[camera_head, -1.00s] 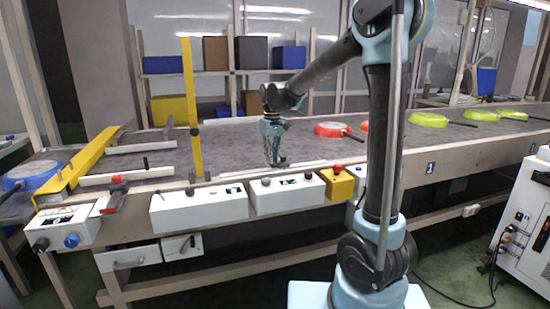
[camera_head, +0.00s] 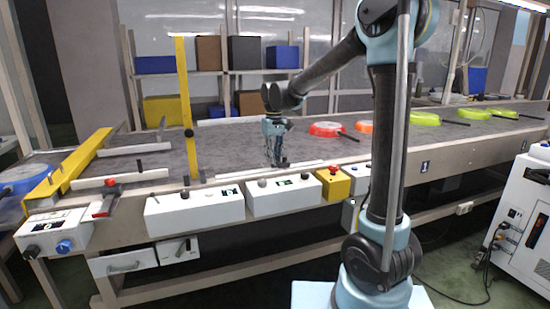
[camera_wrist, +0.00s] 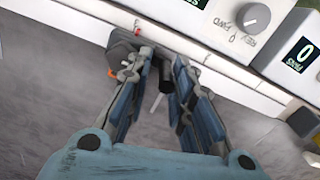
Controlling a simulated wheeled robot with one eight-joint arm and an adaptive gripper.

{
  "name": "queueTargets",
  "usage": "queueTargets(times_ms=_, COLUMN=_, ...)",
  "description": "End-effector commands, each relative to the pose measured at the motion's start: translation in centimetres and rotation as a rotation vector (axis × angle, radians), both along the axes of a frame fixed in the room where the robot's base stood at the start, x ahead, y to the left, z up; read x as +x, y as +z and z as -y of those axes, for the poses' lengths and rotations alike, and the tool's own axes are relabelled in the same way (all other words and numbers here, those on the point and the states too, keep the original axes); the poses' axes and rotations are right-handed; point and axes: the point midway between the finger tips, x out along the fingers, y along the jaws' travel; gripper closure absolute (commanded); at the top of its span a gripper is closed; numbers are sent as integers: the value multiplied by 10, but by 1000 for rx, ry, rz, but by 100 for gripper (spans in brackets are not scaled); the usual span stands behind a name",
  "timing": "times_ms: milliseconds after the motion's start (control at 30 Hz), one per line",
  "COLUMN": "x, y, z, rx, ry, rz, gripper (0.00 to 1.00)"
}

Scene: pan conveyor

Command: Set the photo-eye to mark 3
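My gripper (camera_head: 277,162) reaches down at the near edge of the grey conveyor belt. In the wrist view, the fingers of my gripper (camera_wrist: 163,62) point at the near rail, with a narrow gap between them. A dark grey block, which looks like the photo-eye (camera_wrist: 122,57), sits at the white rail, partly hidden by the left finger. A black knob (camera_wrist: 165,74) stands in the gap, with slight space visible beside it. I cannot tell whether a finger touches it.
White control boxes (camera_head: 205,208) line the front, with a yellow box with a red button (camera_head: 333,183) to the right. A yellow post (camera_head: 187,110) stands left of my arm. Red and green pans (camera_head: 325,130) lie on the belt at right. A yellow bar (camera_head: 68,172) crosses the left end.

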Motion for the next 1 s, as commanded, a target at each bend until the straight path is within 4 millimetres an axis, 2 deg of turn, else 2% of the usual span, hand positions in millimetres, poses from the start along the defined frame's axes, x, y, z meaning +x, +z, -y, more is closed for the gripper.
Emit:
queueTargets(times_ms=267, x=1, y=10, z=0, rx=1, ry=0, rz=2, gripper=79)
queueTargets(times_ms=800, x=1, y=98, z=0, rx=1, ry=0, rz=-1, gripper=79)
queueTargets(times_ms=1000, x=1, y=115, z=1, rx=1, ry=0, rz=-1, gripper=79)
